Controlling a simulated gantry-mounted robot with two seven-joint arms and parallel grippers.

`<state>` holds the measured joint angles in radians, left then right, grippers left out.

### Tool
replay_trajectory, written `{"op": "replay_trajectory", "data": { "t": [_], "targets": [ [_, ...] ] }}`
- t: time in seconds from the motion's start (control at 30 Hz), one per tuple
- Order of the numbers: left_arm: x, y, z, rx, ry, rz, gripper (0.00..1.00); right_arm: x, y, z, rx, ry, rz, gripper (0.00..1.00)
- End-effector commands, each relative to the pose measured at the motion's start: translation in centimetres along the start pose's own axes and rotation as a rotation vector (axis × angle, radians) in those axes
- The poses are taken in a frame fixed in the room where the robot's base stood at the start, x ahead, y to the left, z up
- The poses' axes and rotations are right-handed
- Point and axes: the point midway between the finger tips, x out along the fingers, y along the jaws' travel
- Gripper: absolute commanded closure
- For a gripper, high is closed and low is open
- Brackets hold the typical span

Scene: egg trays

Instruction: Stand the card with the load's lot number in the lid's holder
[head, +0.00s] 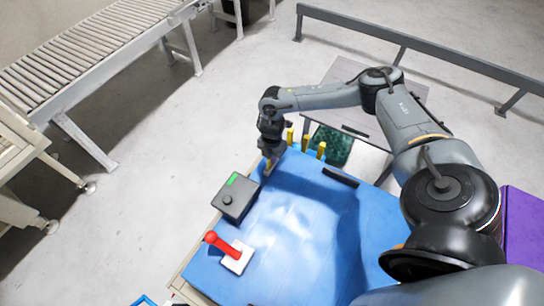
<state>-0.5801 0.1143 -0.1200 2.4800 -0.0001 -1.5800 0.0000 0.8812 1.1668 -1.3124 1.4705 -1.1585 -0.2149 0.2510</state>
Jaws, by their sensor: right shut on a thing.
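My right gripper (269,161) points down at the far left part of the blue table top (290,235). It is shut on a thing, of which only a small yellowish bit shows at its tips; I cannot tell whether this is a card. No lot number can be read. A thin dark bar (340,177) lies at the table's far right edge; I cannot tell whether it is the holder. A dark green, textured thing (333,146) shows beyond the far edge. No lid is clearly recognisable. My left gripper is not in view.
Several yellow posts (321,150) stand near the far edge, right of the gripper. A dark box (236,197) with a green strip and a red lever on a white base (236,257) sit at the left. A grey table (355,115) stands behind. The blue middle is clear.

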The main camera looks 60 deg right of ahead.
Motion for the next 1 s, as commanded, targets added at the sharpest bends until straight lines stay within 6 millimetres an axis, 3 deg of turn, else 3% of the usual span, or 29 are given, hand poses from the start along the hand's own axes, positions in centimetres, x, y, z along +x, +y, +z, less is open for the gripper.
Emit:
{"op": "replay_trajectory", "data": {
  "t": [0.03, 0.1, 0.27, 0.67, 1.0],
  "targets": [
    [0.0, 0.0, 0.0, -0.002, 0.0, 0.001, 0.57, 0.0, 0.0, 0.0, 0.0, 0.0, 0.0, 1.0],
    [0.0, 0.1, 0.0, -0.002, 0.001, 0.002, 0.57, 0.0, 0.0, 0.0, 0.0, 0.0, 0.0, 0.83],
    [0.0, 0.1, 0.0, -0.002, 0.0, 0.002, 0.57, 0.0, 0.0, 0.0, 0.0, 0.0, 0.0, 0.61],
    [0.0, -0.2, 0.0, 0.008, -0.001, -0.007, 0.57, -0.7, 0.1, 0.0, 0.001, 0.001, 0.001, 0.61],
    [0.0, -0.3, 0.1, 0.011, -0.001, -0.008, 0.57, -5.8, 0.1, 0.1, 0.0, 0.0, 0.003, 0.61]
  ]
}}
